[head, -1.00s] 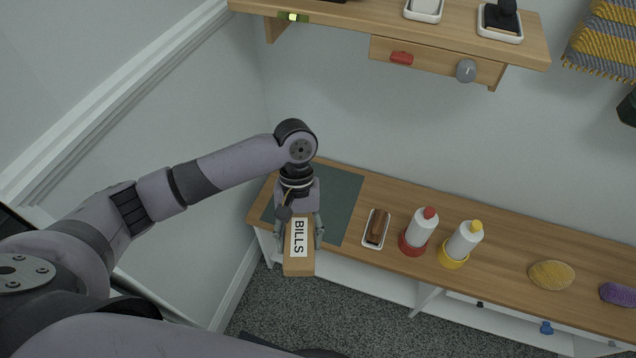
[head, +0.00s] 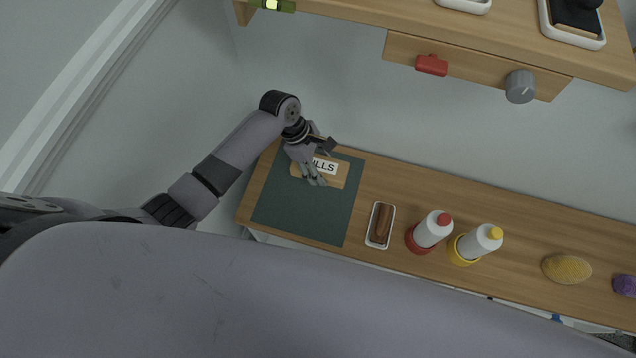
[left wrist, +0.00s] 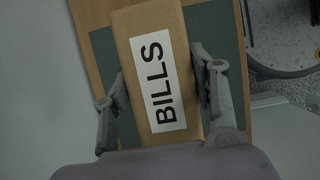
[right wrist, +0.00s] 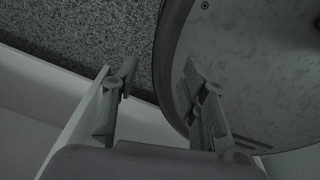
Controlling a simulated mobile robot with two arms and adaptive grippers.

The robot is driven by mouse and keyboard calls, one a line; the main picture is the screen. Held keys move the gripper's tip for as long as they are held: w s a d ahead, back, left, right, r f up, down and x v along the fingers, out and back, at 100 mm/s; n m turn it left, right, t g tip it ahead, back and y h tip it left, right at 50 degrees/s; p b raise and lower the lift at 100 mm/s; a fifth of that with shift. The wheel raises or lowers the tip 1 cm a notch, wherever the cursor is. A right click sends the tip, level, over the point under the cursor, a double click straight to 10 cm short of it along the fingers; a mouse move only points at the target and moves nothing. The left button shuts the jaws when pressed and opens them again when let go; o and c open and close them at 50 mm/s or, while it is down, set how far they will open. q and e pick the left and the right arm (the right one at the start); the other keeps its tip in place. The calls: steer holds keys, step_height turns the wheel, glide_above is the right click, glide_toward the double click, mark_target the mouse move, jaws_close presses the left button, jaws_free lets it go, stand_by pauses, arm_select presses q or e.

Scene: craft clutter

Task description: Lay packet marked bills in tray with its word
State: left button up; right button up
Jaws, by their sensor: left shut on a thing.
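The packet marked BILLS (head: 335,172) is a brown box with a white label. In the head view it is over the far part of the dark green mat on the bench. My left gripper (head: 318,181) is shut on the packet, with a finger along each side. The packet also fills the middle of the left wrist view (left wrist: 152,40), its label facing the camera. I cannot tell whether it touches the mat. My right gripper (right wrist: 160,100) is open and empty in the right wrist view, near my own base. No tray with the word bills shows in the head view.
The green mat (head: 300,215) is bare in front of the packet. To its right stand a small white dish (head: 371,240) with a brown item, a red-capped bottle (head: 432,230), a yellow-capped bottle (head: 478,243) and a yellow sponge (head: 566,268). A shelf (head: 480,35) overhangs the bench.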

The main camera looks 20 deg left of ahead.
arm_select(q)
step_height(320, 180, down, 8)
steer(key=shift+w+f+b, duration=0.15)
steer(key=shift+f+b, duration=0.05)
steer(key=shift+b, duration=0.7)
steer(key=shift+f, duration=0.6)
step_height(320, 180, down, 3)
steer(key=shift+f+b, duration=0.15)
steer(key=shift+b, duration=0.6)
arm_select(e)
steer(key=f, duration=0.1)
steer(key=w+f, duration=0.1)
steer(key=a+f, duration=0.1)
steer(key=shift+w+f, duration=0.25)
arm_select(q)
steer(key=shift+f, duration=0.2)
steer(key=o, duration=1)
steer(key=shift+o, duration=1.2)
arm_select(e)
steer(key=shift+d, duration=0.25)
